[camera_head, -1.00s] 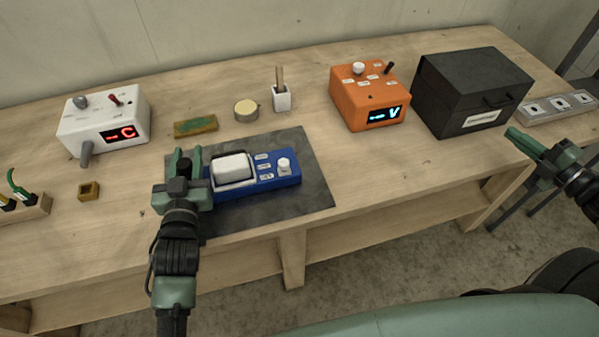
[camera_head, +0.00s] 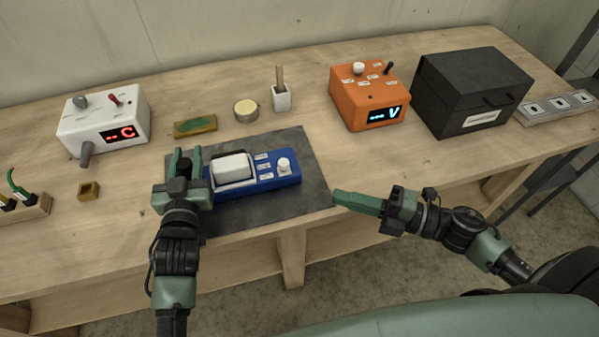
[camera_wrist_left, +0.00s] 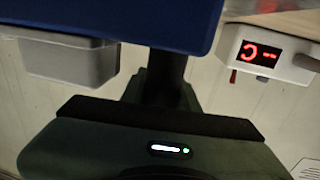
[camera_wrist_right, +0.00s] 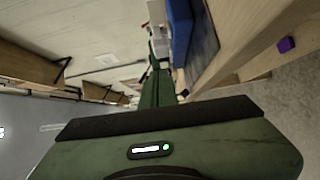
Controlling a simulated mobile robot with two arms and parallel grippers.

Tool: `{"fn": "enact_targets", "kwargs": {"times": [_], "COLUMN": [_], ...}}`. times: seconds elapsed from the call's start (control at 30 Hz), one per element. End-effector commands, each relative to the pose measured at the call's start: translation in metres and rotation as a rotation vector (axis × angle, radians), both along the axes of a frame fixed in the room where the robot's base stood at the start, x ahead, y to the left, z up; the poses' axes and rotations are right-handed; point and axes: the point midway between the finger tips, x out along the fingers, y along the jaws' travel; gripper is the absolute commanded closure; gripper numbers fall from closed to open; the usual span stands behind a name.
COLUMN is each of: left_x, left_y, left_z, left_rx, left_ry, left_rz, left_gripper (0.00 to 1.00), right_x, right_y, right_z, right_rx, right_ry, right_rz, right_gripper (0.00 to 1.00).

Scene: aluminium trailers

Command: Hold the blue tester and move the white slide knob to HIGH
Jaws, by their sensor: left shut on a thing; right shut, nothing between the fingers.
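The blue tester (camera_head: 240,184) lies on a dark grey mat (camera_head: 318,190) on the bench. It has a white block on its left half, small labels, and a white slide knob (camera_head: 283,166) near its right end. I cannot read the labels. My left gripper (camera_head: 186,160) is shut on the tester's left end; the tester's blue side fills the top of the left wrist view (camera_wrist_left: 120,20). My right gripper (camera_head: 340,196) is shut and empty, its fingers pointing left at the mat's right front edge, apart from the tester. The tester also shows in the right wrist view (camera_wrist_right: 180,32).
Behind stand a white box with a red display (camera_head: 103,118), a green-brown block (camera_head: 195,126), a round tin (camera_head: 246,110), a white cup (camera_head: 281,98), an orange meter (camera_head: 368,97) and a black box (camera_head: 470,90). Bare bench (camera_head: 410,155) lies right of the mat.

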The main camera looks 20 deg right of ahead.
Motion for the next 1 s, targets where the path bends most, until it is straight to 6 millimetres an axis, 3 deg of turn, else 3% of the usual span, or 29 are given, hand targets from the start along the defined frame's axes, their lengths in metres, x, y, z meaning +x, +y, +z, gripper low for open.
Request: {"fn": "enact_targets", "kwargs": {"times": [0.4,0.7,1.0], "left_x": [0.000,0.000,0.000], "left_y": [0.000,0.000,0.000], "left_z": [0.000,0.000,0.000], "left_rx": [0.001,0.001,0.001], "left_ry": [0.000,0.000,0.000], "left_rz": [0.000,0.000,0.000], "left_gripper": [1.00,1.00,1.00], "right_x": [0.053,0.086,0.089], "right_y": [0.070,0.072,0.073], "right_z": [-0.001,-0.004,-0.004], "right_rx": [0.001,0.000,0.000], "right_ry": [-0.005,0.000,0.001], "right_rz": [0.000,-0.003,-0.002], "right_gripper": [1.00,1.00,1.00]}}
